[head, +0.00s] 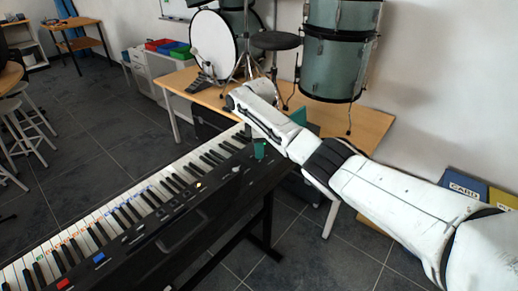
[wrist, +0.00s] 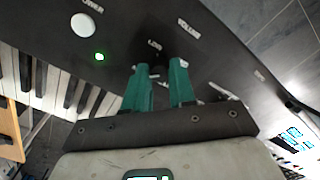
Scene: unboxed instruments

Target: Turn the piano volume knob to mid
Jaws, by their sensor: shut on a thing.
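The black electronic piano (head: 185,225) stretches from lower left to the centre of the head view. My gripper (head: 260,150) is over its right end, with green fingers. In the wrist view my gripper (wrist: 160,78) points down at the dark control panel (wrist: 130,25), near the printed labels "LOW" and "VOLUME". Its two fingers stand a small gap apart, shut on the volume knob, which is dark and mostly hidden between the fingertips. The knob's pointer direction cannot be made out.
A round white power button (wrist: 82,25) and a lit green light (wrist: 99,56) are beside the fingers. Piano keys (wrist: 68,85) lie to the left. Behind the piano stand a wooden table (head: 360,125) and drums (head: 338,62). Open tiled floor (head: 90,125) lies at left.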

